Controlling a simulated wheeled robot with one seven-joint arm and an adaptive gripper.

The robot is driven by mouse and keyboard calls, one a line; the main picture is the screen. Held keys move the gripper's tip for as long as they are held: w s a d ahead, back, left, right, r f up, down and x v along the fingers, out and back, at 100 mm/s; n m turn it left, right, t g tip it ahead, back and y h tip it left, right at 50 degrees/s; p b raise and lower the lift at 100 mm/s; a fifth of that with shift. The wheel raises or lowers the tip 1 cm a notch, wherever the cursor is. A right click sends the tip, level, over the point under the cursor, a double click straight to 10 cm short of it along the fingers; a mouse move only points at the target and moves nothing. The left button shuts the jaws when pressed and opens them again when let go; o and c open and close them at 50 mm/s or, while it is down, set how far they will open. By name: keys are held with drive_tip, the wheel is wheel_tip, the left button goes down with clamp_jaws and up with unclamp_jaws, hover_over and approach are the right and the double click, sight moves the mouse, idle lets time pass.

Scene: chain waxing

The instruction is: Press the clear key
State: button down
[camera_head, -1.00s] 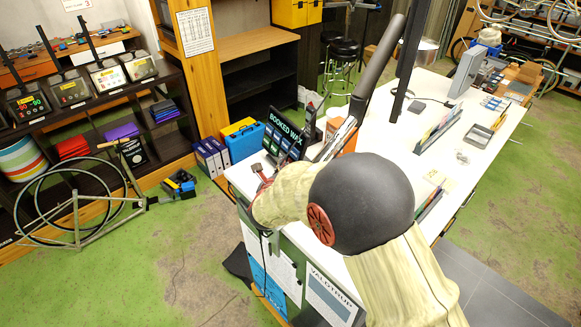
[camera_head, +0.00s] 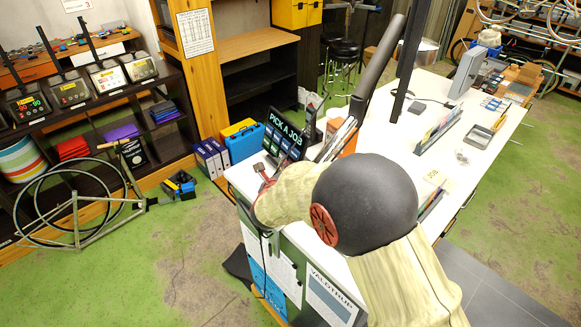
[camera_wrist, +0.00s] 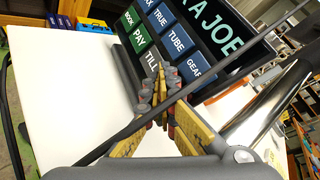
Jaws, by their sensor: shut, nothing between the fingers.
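A black till terminal (camera_head: 287,133) stands tilted on the near left end of the white bench, its screen reading "PICK A JOB". No key reading "clear" can be made out; my fingers cover the panel's lower part beside TILL and GEAR. My gripper (camera_wrist: 163,85) is shut and empty, fingertips in front of that part. I cannot tell whether they touch it.
A thin dark rod or cable crosses the wrist view diagonally over my fingers. The white bench (camera_head: 415,125) has a dark upright post and holders behind the terminal. A blue case (camera_head: 250,138) and binders stand on the floor beyond the bench. Bare bench top (camera_wrist: 60,80) lies left of the terminal.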

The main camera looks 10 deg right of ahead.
idle(0.5)
drive_tip(key=shift+s+a+r, duration=0.2)
drive_tip(key=shift+s+a, duration=0.1)
drive_tip(key=shift+a, duration=0.35)
drive_tip(key=shift+s+a+r+p, duration=0.2)
drive_tip(key=shift+s+a+p, duration=0.2)
drive_tip(key=shift+a, duration=0.3)
drive_tip(key=shift+s+a+r+p, duration=0.25)
drive_tip(key=shift+s+a+p, duration=0.1)
drive_tip(key=shift+a, duration=0.4)
drive_tip(key=shift+s+a+r+p, duration=0.2)
drive_tip(key=shift+s+a+p, duration=0.15)
drive_tip(key=shift+a, duration=0.35)
